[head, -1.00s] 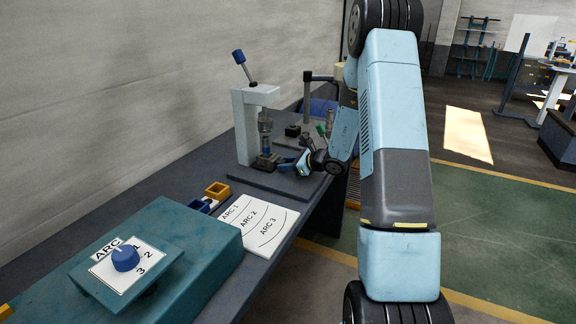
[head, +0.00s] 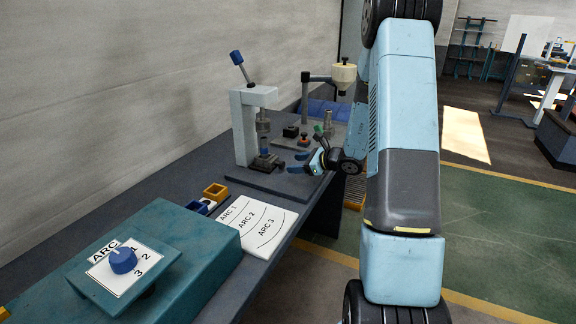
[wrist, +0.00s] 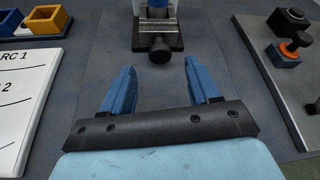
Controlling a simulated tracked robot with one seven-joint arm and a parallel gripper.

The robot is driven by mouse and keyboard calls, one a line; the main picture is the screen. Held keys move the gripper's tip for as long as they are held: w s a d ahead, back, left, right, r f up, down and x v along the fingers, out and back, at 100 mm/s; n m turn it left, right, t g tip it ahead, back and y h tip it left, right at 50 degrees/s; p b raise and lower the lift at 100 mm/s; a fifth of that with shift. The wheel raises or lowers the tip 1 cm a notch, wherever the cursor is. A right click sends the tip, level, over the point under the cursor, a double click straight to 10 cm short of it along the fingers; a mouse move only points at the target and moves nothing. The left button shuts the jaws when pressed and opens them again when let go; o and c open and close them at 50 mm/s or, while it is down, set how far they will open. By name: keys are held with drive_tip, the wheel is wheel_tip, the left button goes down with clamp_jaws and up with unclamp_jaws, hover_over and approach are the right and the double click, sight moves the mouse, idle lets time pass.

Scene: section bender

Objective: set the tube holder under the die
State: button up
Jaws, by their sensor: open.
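The tube holder (head: 266,163), a small dark block with a round knob, stands on the base of the pale bench press, below its die (head: 263,122). Something blue shows just above the holder. In the wrist view the holder (wrist: 157,42) is ahead of my fingertips, knob toward me, with a metallic part on top. Exact alignment under the die cannot be told. My gripper (head: 297,163) is right of the holder, apart from it. Its blue fingers (wrist: 160,75) are open, with nothing between them.
Other fittings (head: 303,140) stand on a plate behind my gripper. A stand with a cream funnel (head: 343,72) is behind. Yellow (head: 216,191) and blue bins, an arc sheet (head: 256,222) and a teal dial box (head: 190,245) lie nearer. Grey wall on the left.

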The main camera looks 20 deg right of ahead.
drive_tip(key=v, duration=0.7)
drive_tip(key=shift+s+d+r, duration=0.1)
drive_tip(key=shift+s+d, duration=0.05)
drive_tip(key=shift+s, duration=0.05)
drive_tip(key=s+a+r+n+g, duration=0.7)
drive_tip(key=s+a+r+n, duration=0.6)
drive_tip(key=s+a, duration=0.15)
drive_tip(key=s+r+n+t+h, duration=0.1)
drive_tip(key=s+r+n+h, duration=0.3)
drive_tip(key=s, duration=0.5)
drive_tip(key=s+d+r+n+t+h, duration=0.1)
drive_tip(key=s+r+n+h, duration=0.3)
drive_tip(key=s+n, duration=0.4)
drive_tip(key=shift+s+d+r+h, duration=0.25)
drive_tip(key=shift+s+r+h, duration=0.05)
drive_tip(key=shift+s+r, duration=0.3)
